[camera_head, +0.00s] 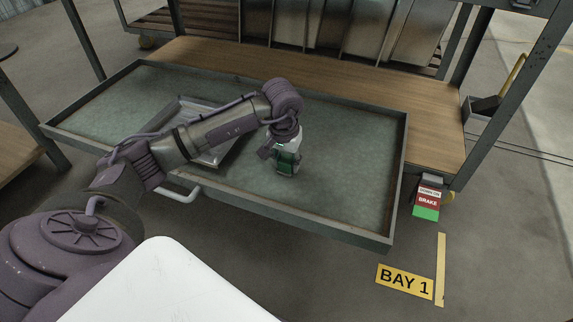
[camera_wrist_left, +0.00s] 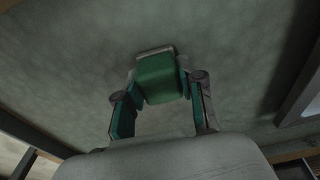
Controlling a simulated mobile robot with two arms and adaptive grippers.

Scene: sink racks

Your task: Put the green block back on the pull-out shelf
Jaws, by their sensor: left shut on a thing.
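The green block (camera_wrist_left: 160,78) is between the fingers of my left gripper (camera_wrist_left: 160,88) in the left wrist view, with both fingertips against its sides. In the head view the left gripper (camera_head: 287,162) points down over the pull-out shelf (camera_head: 340,185), and the green block is largely covered by the fingers there. The shelf is a wide grey-green tray with a raised rim, pulled out toward me. I cannot tell whether the block touches the shelf surface. My right gripper is not in view.
A shallow metal tray (camera_head: 215,155) lies on the shelf behind my left arm. A wooden board (camera_head: 435,120) and upright metal panels are behind the shelf. A brake sign (camera_head: 428,200) stands at the right corner. The shelf's right part is clear.

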